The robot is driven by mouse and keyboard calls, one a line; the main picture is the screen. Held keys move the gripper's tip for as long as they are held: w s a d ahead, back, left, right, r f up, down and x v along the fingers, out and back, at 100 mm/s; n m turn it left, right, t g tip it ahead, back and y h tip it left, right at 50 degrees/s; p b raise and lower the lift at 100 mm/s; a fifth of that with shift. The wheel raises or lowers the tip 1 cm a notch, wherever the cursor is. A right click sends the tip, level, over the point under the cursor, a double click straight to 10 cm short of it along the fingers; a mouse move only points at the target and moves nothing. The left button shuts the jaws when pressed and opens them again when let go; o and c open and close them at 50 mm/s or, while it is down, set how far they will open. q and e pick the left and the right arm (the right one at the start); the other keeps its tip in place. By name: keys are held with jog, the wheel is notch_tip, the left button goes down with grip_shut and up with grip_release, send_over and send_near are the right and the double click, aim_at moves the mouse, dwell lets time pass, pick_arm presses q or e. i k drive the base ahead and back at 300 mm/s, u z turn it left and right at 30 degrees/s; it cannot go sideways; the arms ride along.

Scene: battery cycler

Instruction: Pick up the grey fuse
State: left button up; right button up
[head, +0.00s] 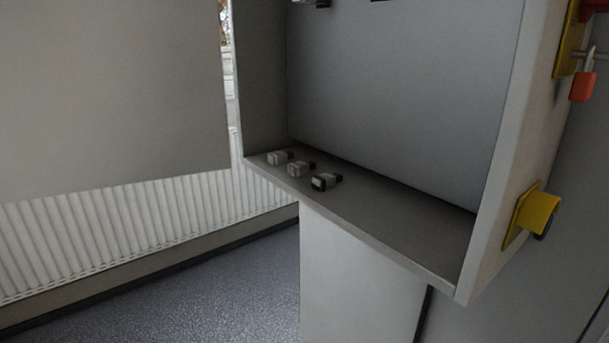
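Three small fuses lie in a row on the bottom shelf of an open grey cabinet in the head view. The leftmost and farthest one (280,158) looks light grey with a darker end. The middle one (300,169) looks greyish with a slight pink-brown tint and a dark end. The nearest, rightmost one (325,181) has a pale body with black ends. The one that best fits the grey fuse is the leftmost, but the colours are close. Neither of my grippers is in view.
The cabinet's bottom shelf (400,223) is clear to the right of the fuses. A large grey panel (110,90) hangs open at left before a white radiator (120,230). Dark parts show at the top edge.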

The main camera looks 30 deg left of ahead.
aim_at(299, 169)
jog(key=k, duration=0.7)
jog(key=u, duration=0.75)
jog(key=i, duration=0.5)
jog(key=u, duration=0.05)
